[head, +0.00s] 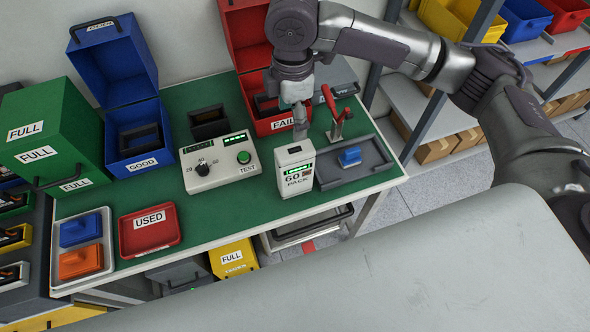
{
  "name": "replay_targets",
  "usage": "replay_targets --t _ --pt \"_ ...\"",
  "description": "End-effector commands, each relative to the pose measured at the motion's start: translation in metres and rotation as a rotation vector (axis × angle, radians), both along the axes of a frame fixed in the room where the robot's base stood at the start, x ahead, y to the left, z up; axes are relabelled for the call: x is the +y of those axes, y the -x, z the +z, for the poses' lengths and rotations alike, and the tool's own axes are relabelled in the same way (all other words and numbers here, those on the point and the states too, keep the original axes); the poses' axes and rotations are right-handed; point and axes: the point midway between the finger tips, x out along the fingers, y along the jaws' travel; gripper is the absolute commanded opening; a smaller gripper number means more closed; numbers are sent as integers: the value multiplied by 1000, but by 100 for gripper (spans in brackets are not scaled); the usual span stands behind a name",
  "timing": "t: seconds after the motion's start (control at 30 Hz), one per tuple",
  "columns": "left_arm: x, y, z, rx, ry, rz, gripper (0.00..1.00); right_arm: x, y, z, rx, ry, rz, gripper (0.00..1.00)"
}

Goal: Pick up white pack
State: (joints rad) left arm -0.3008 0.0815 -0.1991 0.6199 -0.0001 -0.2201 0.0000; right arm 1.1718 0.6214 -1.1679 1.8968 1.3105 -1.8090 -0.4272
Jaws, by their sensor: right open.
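The white pack (295,173), marked "60 PACK" with a small green display, stands upright on the green table near its front right. My right gripper (300,126) points down just above and behind the pack's top. Its fingers appear close to the pack's top, but I cannot tell whether they touch it. The gripper is open, and the pack still stands on the table. My left gripper is not in view.
A grey tray (330,177) with a blue block stands right of the pack, with a red-handled clamp (337,118) behind. The white tester (220,163) is to the left. The red FAIL box (268,125) stands behind.

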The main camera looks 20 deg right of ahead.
Motion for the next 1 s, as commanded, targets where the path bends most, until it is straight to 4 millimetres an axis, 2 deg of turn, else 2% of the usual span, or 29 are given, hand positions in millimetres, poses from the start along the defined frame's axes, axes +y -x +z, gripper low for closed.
replay_targets --t 0.13,0.5,0.77,0.9,1.0 --pt "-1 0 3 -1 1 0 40 -5 -2 -6 10 14 -1 76" --pt "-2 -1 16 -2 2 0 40 -5 -1 -72 8 12 0 76" --pt "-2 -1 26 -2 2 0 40 -5 1 -90 9 12 0 76" --pt "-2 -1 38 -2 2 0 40 -5 5 -111 8 12 0 76" --pt "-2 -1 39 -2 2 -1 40 -4 4 -126 6 10 0 76"
